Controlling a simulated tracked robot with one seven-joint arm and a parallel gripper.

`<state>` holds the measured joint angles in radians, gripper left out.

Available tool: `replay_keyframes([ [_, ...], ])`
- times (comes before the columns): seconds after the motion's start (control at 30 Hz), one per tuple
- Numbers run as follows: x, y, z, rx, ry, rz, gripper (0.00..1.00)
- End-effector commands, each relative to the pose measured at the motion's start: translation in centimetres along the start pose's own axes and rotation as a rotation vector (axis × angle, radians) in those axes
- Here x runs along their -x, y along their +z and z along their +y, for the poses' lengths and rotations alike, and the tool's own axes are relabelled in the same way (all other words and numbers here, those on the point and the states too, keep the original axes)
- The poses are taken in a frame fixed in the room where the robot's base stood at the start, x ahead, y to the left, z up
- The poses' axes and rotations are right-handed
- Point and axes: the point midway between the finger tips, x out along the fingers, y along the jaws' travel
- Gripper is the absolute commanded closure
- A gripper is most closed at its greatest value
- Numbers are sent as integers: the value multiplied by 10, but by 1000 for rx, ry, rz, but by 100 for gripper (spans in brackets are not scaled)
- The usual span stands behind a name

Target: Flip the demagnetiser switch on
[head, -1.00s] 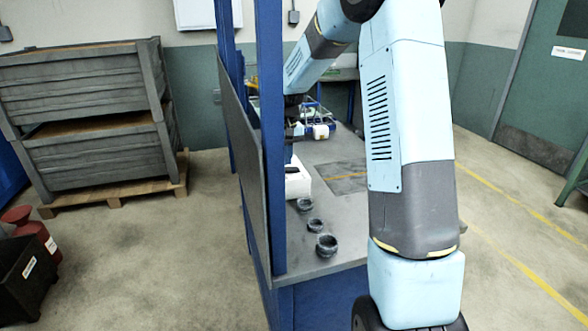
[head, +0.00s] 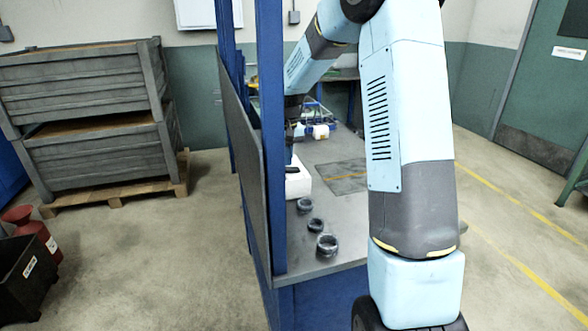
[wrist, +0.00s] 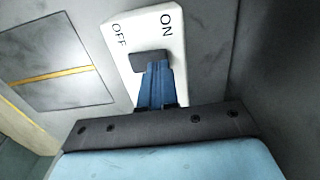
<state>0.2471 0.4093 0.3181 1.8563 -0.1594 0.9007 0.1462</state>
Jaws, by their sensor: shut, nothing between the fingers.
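The demagnetiser is a white box (head: 299,184) on the bench, against the dark upright panel in the head view. In the wrist view its white face (wrist: 118,30) carries the words ON and OFF, with ON on the right and OFF on the left. A dark switch piece (wrist: 147,60) sits below the words. I cannot tell which way it is set. My gripper (wrist: 156,68) is shut and empty, its blue fingertips right at the switch piece and partly over it. Whether they touch is unclear. In the head view my gripper (head: 289,158) is just above the box, partly behind the blue post.
Several dark rings (head: 327,245) stand along the bench's near left side. A dark plate with a yellow line (head: 343,177) lies flat to the right of the box. A blue post (head: 271,150) and panel (head: 240,150) bound the bench's left edge.

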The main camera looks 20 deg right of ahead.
Motion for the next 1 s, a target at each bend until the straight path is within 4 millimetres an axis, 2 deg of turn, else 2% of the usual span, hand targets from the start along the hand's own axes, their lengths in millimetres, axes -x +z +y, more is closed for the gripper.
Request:
replay_keyframes([
  [1.0, -12, 0, 0, 0, 0, 0, 100],
])
